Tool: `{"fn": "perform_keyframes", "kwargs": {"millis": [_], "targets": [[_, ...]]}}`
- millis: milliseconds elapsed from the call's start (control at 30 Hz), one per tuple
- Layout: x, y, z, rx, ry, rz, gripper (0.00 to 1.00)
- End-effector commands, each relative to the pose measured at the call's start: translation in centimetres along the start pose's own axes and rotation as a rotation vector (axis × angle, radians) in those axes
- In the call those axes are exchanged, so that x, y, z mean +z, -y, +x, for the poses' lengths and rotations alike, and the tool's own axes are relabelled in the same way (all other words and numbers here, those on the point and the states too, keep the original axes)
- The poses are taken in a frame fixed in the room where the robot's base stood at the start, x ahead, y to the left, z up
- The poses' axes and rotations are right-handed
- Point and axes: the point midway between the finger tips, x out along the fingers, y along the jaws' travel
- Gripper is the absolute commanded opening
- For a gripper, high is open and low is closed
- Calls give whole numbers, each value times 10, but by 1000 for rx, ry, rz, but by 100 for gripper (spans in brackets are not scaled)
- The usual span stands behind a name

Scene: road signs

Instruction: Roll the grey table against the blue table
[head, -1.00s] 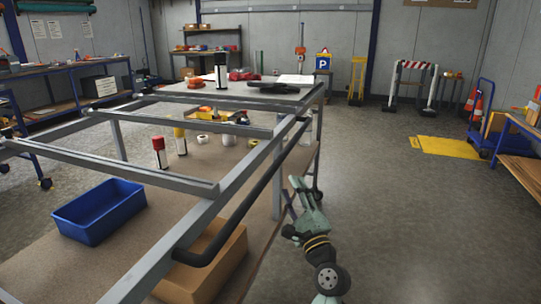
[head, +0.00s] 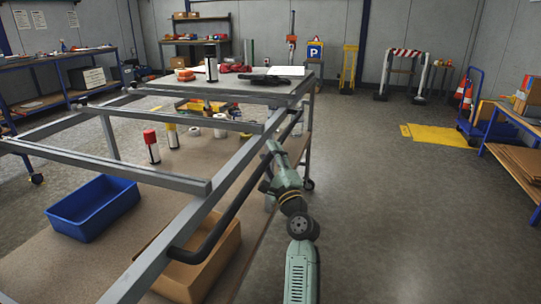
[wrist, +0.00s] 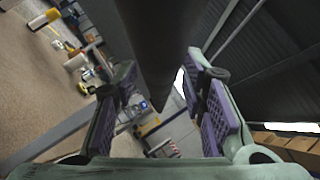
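The grey table (head: 190,228) is a metal frame on castors with a black handle bar (head: 236,210) along its right side. My gripper (head: 272,152) is at the far part of this bar. In the wrist view the bar (wrist: 150,50) runs between the two purple-padded fingers (wrist: 162,85), which stand apart with gaps on both sides. A blue-framed table (head: 75,90) stands along the left wall. Another blue-framed table (head: 510,150) is at the right edge. I cannot tell which one is meant.
The grey table carries a blue bin (head: 92,207), a cardboard box (head: 200,262), spray cans (head: 151,147) and tape rolls. Open floor (head: 400,220) lies to its right. A blue trolley (head: 478,110) and a yellow plate (head: 440,134) are farther back.

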Motion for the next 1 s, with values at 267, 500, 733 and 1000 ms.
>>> {"fn": "perform_keyframes", "kwargs": {"millis": [267,500,733,1000], "targets": [[0,0,0,0,0,0,29],[0,0,0,0,0,0,13],[0,0,0,0,0,0,0],[0,0,-1,1,0,1,0]]}}
